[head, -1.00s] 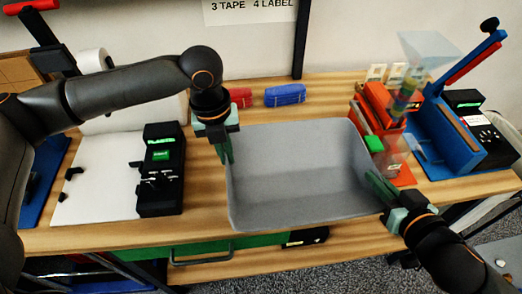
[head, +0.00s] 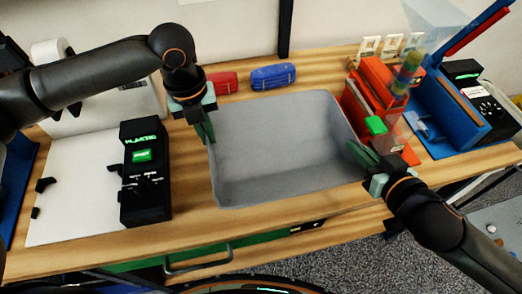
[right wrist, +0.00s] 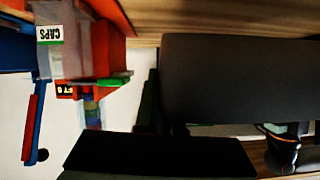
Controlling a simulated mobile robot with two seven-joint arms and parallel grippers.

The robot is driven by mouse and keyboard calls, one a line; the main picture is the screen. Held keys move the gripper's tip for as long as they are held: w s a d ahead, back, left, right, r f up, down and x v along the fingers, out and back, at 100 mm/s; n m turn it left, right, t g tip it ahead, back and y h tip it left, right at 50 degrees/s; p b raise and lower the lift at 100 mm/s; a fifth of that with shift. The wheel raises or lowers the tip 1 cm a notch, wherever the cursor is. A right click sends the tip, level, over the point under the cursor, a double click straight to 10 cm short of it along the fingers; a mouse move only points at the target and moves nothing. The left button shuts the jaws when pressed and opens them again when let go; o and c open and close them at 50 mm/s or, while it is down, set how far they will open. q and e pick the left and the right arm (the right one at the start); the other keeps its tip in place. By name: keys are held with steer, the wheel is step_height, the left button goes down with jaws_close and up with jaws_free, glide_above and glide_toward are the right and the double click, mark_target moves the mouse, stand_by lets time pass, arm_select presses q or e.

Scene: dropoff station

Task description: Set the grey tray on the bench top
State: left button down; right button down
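The grey tray (head: 292,184) is a wide, empty, shallow box over the middle of the bench top (head: 120,247), level as far as I can tell. In the right wrist view, its dark side wall (right wrist: 240,80) comes down close to the wood; I cannot tell whether it touches. My left gripper (head: 207,131) holds the tray's left wall at the rim. My right gripper (head: 361,155) has its green fingers astride the right wall. One finger (right wrist: 149,105) lies along the tray's end in the right wrist view; the other is hidden there.
A black panel with green displays (head: 145,185) stands left of the tray. Red (head: 221,83) and blue (head: 273,76) items lie behind it. An orange dispenser (head: 352,115) with a green block (head: 376,125) is close on the right. A bare wood strip runs along the front.

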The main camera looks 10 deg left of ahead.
mark_target(352, 162)
arm_select(q)
steer(key=shift+a+f, duration=0.1)
steer(key=shift+f, duration=0.05)
arm_select(e)
steer(key=shift+w+d+f, duration=0.1)
steer(key=shift+d+f, duration=0.05)
